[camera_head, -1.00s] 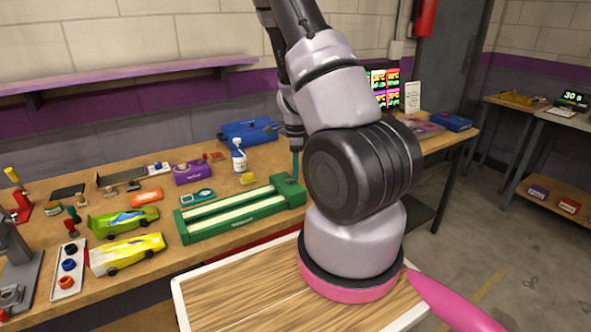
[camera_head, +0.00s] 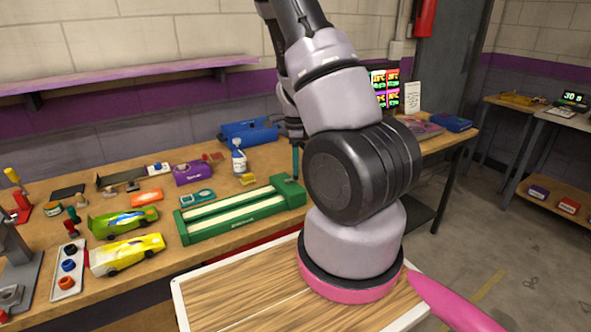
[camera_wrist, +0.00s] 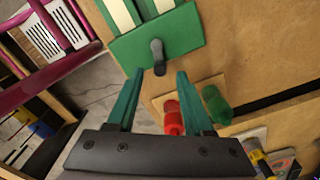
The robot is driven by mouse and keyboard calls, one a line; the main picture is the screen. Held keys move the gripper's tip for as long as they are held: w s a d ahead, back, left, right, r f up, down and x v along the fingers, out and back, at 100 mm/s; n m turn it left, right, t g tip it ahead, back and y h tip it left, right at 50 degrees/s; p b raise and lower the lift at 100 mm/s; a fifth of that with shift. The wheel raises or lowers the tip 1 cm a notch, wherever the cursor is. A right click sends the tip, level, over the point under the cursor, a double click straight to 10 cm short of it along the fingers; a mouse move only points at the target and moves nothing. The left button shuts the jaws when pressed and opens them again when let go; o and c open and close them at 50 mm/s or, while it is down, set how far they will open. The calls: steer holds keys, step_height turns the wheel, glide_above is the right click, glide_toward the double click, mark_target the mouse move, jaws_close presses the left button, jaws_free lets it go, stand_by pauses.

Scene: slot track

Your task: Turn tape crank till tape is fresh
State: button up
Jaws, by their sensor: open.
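The green tape unit (camera_head: 245,217) lies on the workbench with two pale tape strips along its length. In the wrist view its green end block (camera_wrist: 185,35) carries a dark grey crank (camera_wrist: 157,52) with a rounded knob. My gripper (camera_wrist: 160,75) has teal fingers, open and empty, pointing at the block. The crank knob shows close to the fingertips, between their lines; I cannot tell whether they touch it. In the head view a teal finger (camera_head: 295,162) shows above the unit's right end, and my arm hides that side.
In the wrist view a red bottle (camera_wrist: 173,118) and a green bottle (camera_wrist: 216,104) stand beside the right finger. Toy cars (camera_head: 125,254), a spray bottle (camera_head: 239,160) and a blue toolbox (camera_head: 249,131) are on the bench.

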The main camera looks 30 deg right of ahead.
step_height(320, 180, up, 8)
steer(key=shift+r, duration=0.2)
stand_by(0.5)
steer(key=s+a+r+n+t+y, duration=0.1)
steer(key=s+a+r+n+t, duration=0.1)
steer(key=a+r+n, duration=0.45)
steer(key=s+a+r+n+t+y, duration=0.1)
steer(key=s+a+r+n+y, duration=0.2)
steer(key=r, duration=0.7)
steer(key=s+a+r+n+t+h, duration=0.1)
steer(key=s+a+r+n+t, duration=0.1)
steer(key=s+r+n, duration=0.3)
steer(key=s+a+r+n+t+h, duration=0.1)
steer(key=s+a+r+n+t, duration=0.1)
steer(key=s+a+r+n, duration=0.3)
steer(key=shift+s+r, duration=0.5)
steer(key=shift+s, duration=0.15)
